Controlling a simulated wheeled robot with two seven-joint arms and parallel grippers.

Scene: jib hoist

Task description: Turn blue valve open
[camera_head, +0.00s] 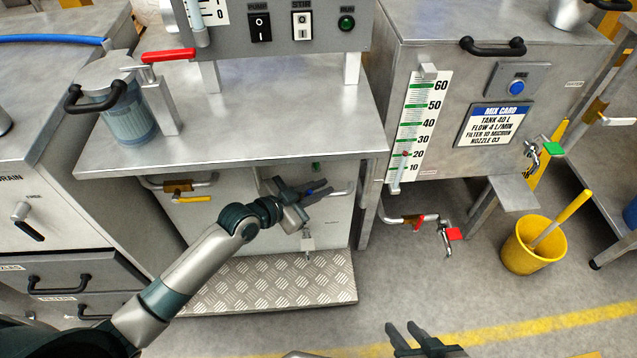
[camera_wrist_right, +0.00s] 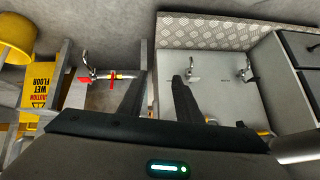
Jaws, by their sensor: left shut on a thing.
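My left gripper (camera_head: 308,193) reaches in front of the white panel under the steel bench. It is shut on the blue valve's handle (camera_head: 317,185), a small blue piece at its fingers on the pipe (camera_head: 341,190). The fingers hide most of the valve, so I cannot tell the handle's exact angle. My right gripper (camera_head: 402,336) is low at the bottom of the head view, far from the valve. Its fingers are apart and empty, and they also show in the right wrist view (camera_wrist_right: 157,98).
A yellow-handled valve (camera_head: 193,199) is left on the same panel. A red valve (camera_head: 418,222) and red tap (camera_head: 453,234) are under the tank. A tread-plate step (camera_head: 270,280) lies below. A yellow bucket (camera_head: 525,255) stands right; floor between is clear.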

